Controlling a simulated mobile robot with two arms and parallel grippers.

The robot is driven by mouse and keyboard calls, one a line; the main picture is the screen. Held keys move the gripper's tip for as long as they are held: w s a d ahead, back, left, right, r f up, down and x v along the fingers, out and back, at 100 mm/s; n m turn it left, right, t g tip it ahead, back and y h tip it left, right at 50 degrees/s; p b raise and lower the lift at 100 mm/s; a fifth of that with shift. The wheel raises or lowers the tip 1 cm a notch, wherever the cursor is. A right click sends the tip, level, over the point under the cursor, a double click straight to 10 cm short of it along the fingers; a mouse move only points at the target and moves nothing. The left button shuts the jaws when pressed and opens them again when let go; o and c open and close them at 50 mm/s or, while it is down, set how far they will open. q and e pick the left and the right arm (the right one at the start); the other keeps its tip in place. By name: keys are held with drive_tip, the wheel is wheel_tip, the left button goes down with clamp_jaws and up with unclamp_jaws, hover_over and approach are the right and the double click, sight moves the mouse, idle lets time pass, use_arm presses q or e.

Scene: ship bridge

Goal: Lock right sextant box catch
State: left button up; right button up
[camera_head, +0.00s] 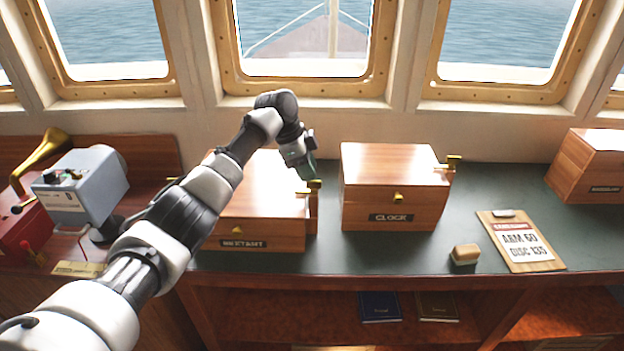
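The sextant box (270,234) is a reddish wooden box with a dark name label, on the green counter left of centre. Its right catch (315,184) is a small brass piece at the right side, near the lid's level. A second brass catch (237,230) is on the front face. My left arm crosses in front of the box and hides part of its lid and left side. My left gripper (306,172) points down just above the right catch. It is close to the catch, but contact and finger opening cannot be made out. My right gripper is out of view.
The clock box (391,178) stands right of the sextant box, with a narrow gap between. A tan block (465,254) and a clipboard (520,240) lie further right. Another wooden box (590,167) is at the far right. A grey device (80,187) and brass horn (40,160) are left.

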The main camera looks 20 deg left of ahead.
sight(296, 190)
use_arm(q)
drive_tip(key=b+v, duration=0.1)
drive_tip(key=v, duration=0.6)
drive_tip(key=shift+r, duration=0.15)
drive_tip(key=shift+a, duration=0.1)
